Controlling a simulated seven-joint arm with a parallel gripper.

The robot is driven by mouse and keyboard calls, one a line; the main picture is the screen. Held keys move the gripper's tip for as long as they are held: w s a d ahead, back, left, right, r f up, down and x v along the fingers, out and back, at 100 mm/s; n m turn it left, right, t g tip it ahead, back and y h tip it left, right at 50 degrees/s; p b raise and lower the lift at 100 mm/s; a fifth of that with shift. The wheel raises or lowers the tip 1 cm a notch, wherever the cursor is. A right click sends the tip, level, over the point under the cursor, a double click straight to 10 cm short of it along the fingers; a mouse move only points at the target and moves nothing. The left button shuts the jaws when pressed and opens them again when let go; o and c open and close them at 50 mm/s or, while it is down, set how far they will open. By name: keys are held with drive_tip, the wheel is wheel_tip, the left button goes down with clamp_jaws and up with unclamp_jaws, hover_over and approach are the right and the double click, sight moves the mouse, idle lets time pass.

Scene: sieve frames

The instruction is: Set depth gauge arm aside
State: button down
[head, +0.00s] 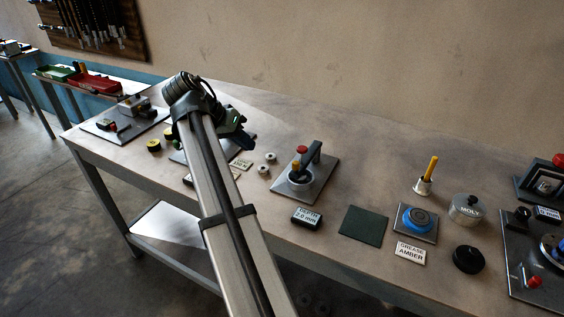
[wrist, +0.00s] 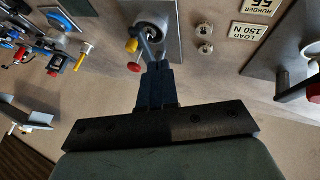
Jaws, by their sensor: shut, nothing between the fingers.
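A gauge fixture stands on a grey plate (head: 318,186) at mid-bench in the head view. It has a dark upright arm (head: 312,153), a red knob (head: 302,149) and an orange-yellow knob (head: 296,165) over a round metal seat. I take the dark arm to be the depth gauge arm. A label block reading DEPTH 2.8 mm (head: 306,217) lies in front of it. My gripper (wrist: 156,72) is shut and empty; in the wrist view its fingertips overlap the fixture's lower edge, near the red knob (wrist: 134,67) and yellow knob (wrist: 131,45). Contact cannot be told.
A dark green mat (head: 363,226) lies bare right of the fixture.

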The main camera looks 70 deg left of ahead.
drive_tip(key=w+d+f+n, duration=0.1)
drive_tip(key=w+f, duration=0.7)
drive_tip(key=w, duration=0.1)
drive_tip(key=shift+w, duration=0.2)
idle(0.3)
drive_tip(key=shift+d, duration=0.15)
